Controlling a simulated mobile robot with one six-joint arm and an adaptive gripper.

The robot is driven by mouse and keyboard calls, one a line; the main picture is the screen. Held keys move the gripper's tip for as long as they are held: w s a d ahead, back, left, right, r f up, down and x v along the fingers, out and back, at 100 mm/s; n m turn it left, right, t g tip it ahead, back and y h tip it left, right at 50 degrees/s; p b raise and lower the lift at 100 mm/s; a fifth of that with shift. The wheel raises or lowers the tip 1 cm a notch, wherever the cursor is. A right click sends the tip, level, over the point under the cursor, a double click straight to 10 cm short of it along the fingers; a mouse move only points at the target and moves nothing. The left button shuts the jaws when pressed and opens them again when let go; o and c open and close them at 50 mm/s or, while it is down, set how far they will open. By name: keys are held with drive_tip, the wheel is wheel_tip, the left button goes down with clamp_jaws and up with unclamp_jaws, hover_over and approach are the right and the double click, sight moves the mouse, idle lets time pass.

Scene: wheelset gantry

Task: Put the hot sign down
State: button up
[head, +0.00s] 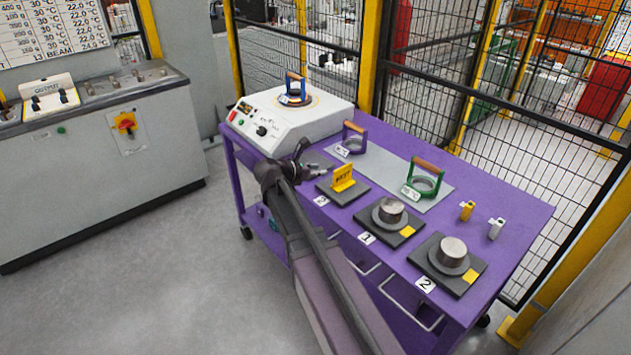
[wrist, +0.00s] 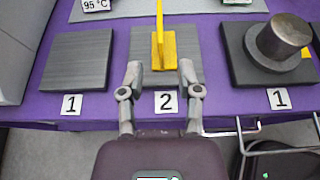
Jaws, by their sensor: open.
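The yellow hot sign (head: 343,178) stands upright on a dark square plate (head: 358,195) near the front edge of the purple table. In the wrist view the sign (wrist: 159,44) shows edge-on, with its yellow foot on the grey plate (wrist: 190,40) labelled 2. My gripper (head: 321,168) is open, just left of the sign in the head view. In the wrist view my gripper (wrist: 160,74) has its fingertips spread apart just in front of the sign's foot. Nothing is held between them.
An empty plate (wrist: 75,60) labelled 1 lies left of the sign. A plate with a metal cylinder (wrist: 284,36) lies right. Purple (head: 352,137) and green (head: 424,178) handled rings stand behind. A white heater unit (head: 290,117) stands at the table's far end.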

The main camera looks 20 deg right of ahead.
drive_tip(key=s+a+f+m+g+y, duration=0.1)
drive_tip(key=s+a+f+m+y, duration=0.2)
drive_tip(key=s+m, duration=0.4)
drive_tip(key=s+a+f+m+g+y, duration=0.2)
drive_tip(key=s+a+f+m+y, duration=0.2)
drive_tip(key=s+m, duration=0.3)
drive_tip(key=s+a+f+m+g+y, duration=0.1)
drive_tip(key=s+a+f+m+y, duration=0.3)
drive_tip(key=s+m, duration=0.4)
drive_tip(key=shift+s+a+f+g+y, duration=0.2)
drive_tip(key=shift+a+g+y, duration=0.1)
drive_tip(key=shift+a+y, duration=0.5)
